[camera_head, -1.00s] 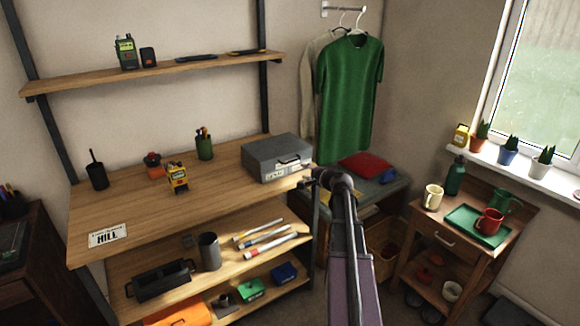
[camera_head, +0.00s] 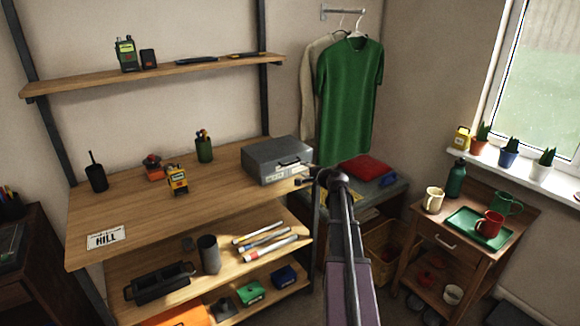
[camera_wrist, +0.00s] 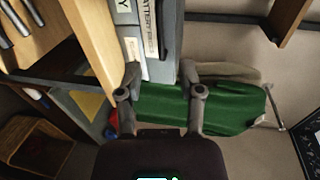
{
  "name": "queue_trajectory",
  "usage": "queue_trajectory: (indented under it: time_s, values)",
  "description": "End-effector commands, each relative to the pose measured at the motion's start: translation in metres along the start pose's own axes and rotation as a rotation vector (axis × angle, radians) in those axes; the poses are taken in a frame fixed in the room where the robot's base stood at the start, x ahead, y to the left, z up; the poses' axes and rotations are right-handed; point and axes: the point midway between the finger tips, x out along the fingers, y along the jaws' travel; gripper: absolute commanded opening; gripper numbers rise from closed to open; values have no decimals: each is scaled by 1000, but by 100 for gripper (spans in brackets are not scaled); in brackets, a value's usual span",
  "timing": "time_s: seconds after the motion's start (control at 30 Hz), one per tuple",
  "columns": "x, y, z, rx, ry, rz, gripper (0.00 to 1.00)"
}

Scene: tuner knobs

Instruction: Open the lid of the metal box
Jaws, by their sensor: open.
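The metal box (camera_head: 270,158) is grey and stands at the right end of the wooden workbench top, its lid shut. A dark handle and pale labels show on its front. In the wrist view the box (camera_wrist: 170,62) is ahead of the fingers, with a label and the dark handle in sight. My gripper (camera_head: 302,181) is low by the box's front right corner in the head view. In the wrist view my gripper (camera_wrist: 160,72) has its two fingers apart with nothing held between them. I cannot tell whether a finger touches the box.
The workbench (camera_head: 140,205) carries a yellow device (camera_head: 177,180), a green pen cup (camera_head: 204,148) and a name plate (camera_head: 106,238). A green shirt (camera_head: 347,100) hangs behind the box to the right. A low bench with a red cloth (camera_head: 366,168) stands right of the workbench.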

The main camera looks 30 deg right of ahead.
Motion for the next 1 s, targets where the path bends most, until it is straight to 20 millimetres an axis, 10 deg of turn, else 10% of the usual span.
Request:
queue_trajectory:
  time_s: [0.5, 1.0]
  values:
    - [80, 1, -1, 0, -1, 0, 48]
    - [103, 0, 0, -1, 1, 0, 48]
